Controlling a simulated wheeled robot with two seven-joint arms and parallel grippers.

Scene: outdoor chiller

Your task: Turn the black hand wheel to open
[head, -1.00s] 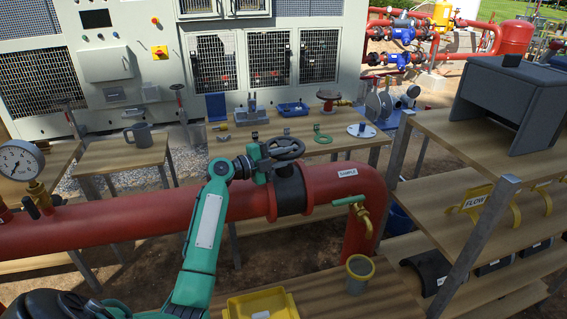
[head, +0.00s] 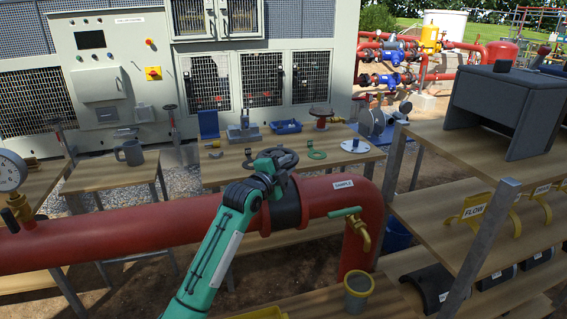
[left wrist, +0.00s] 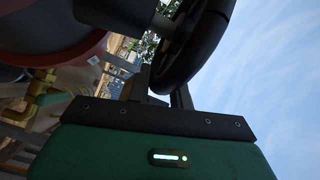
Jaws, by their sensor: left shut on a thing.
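The black hand wheel (head: 284,154) lies flat on top of the valve, whose black body (head: 287,208) sits on the thick red pipe (head: 150,222). My left gripper (head: 266,164) is at the near left side of the wheel and is shut on its rim. My green left arm hides part of the wheel and its stem. In the left wrist view the wheel's dark rim (left wrist: 196,48) runs down between my fingers, just above the gripper body. My right gripper is not in view.
A small tap with a green lever (head: 346,212) and a SAMPLE label are on the pipe's right end. A grey cup (head: 358,292) stands below. A pressure gauge (head: 9,172) is at the left edge. A workbench (head: 225,172) with parts stands behind; shelves (head: 470,170) stand right.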

